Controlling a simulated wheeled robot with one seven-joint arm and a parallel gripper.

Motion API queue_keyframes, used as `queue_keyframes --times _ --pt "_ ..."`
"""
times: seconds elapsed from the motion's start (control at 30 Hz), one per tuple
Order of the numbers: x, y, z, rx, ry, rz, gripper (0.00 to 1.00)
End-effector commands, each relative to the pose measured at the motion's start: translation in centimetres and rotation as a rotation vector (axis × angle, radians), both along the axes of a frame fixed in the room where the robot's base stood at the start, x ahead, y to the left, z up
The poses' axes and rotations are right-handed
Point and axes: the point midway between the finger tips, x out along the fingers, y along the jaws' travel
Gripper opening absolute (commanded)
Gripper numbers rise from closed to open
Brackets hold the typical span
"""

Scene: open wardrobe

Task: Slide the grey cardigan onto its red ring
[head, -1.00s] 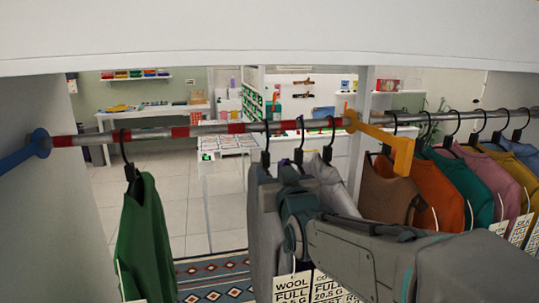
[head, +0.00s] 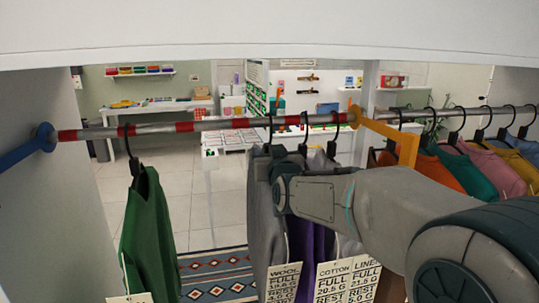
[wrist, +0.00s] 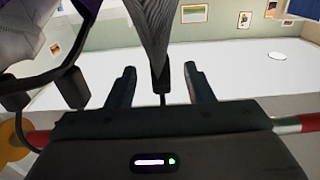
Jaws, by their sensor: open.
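The grey cardigan (head: 262,225) hangs leftmost in a cluster of three, with a WOOL tag below it. Its hanger hook (head: 270,127) is on the rail just left of a red ring (head: 292,120). Another red ring (head: 185,127) lies farther left. In the wrist view, my gripper (wrist: 160,76) is open, one finger on each side of a hanger neck beneath a grey garment (wrist: 150,25). Visible gaps separate the neck from both fingers. In the head view my arm covers part of the cluster, and the fingertips cannot be made out.
A green garment (head: 147,230) hangs alone at left. A purple garment (head: 306,245) and a lighter grey one hang close right of the cardigan. A yellow bracket (head: 385,130) ends this rail section; several coloured garments hang beyond it. The rail between green and grey is free.

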Motion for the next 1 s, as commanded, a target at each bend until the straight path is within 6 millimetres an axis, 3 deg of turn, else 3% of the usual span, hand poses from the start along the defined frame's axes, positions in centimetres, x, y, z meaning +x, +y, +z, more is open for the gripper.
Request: queue_keyframes --times 0.17,0.3,0.33,0.57,1.0 --pt "0.0 0.0 0.0 0.0 0.0 0.0 0.45" --pt "0.0 0.0 0.0 0.0 0.0 0.0 0.06" --pt "0.0 0.0 0.0 0.0 0.0 0.0 0.02" --pt "-0.1 0.4 0.2 0.0 -0.005 0.001 0.02" --pt "-1.0 3.7 0.3 0.001 -0.003 0.004 0.02"
